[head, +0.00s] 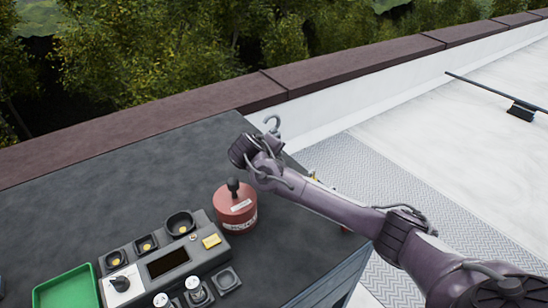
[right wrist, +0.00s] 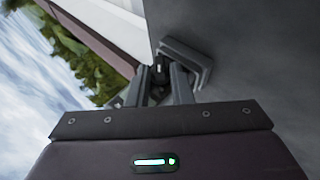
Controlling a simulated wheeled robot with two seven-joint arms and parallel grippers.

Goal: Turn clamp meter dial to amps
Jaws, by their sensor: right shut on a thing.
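In the right wrist view my right gripper (right wrist: 158,78) is shut on a small dark knob (right wrist: 158,67) with a white mark. A grey blocky thing (right wrist: 192,53) lies right by the fingertips on the dark tabletop; whether it is the clamp meter, I cannot tell. In the head view my right wrist is over the far right part of the table, and the fingertips and the knob are hidden. A grey console (head: 196,253) with a dark display (head: 167,263) has a black dial (head: 119,283) on a white plate. My left gripper is not in view.
A red round container (head: 235,210) with a black top knob stands between the console and my right arm. A green tray (head: 66,290) is at the lower left. The dark tabletop (head: 100,205) is bare behind the console. A brown-capped parapet (head: 190,115) runs behind the table.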

